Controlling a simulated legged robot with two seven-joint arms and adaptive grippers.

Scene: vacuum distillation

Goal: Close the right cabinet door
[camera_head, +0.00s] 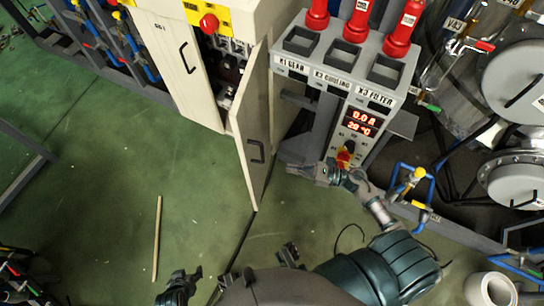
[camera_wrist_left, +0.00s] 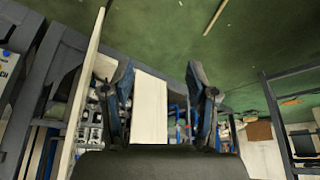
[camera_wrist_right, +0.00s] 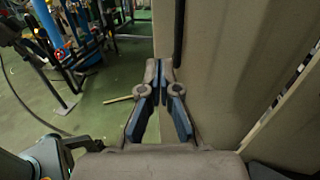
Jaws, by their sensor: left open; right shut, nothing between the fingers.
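The right cabinet door (camera_head: 252,120) stands swung out from the cream cabinet (camera_head: 160,40), its dark handle (camera_head: 257,151) on the face towards my right gripper. My right gripper (camera_head: 322,172) is shut and empty, to the right of the door. In the right wrist view, its closed fingertips (camera_wrist_right: 158,70) point along the beige door face (camera_wrist_right: 230,70), just below the black handle (camera_wrist_right: 178,35). I cannot tell whether they touch. My left gripper (camera_head: 190,278) is at the bottom left; its open, empty fingers (camera_wrist_left: 163,75) show in the left wrist view.
The left cabinet door (camera_head: 170,60) is shut. A grey control stand (camera_head: 345,85) with red bottles is right of the door, close to my right gripper. A wooden stick (camera_head: 157,238) lies on the green floor, which is mostly clear left of the door.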

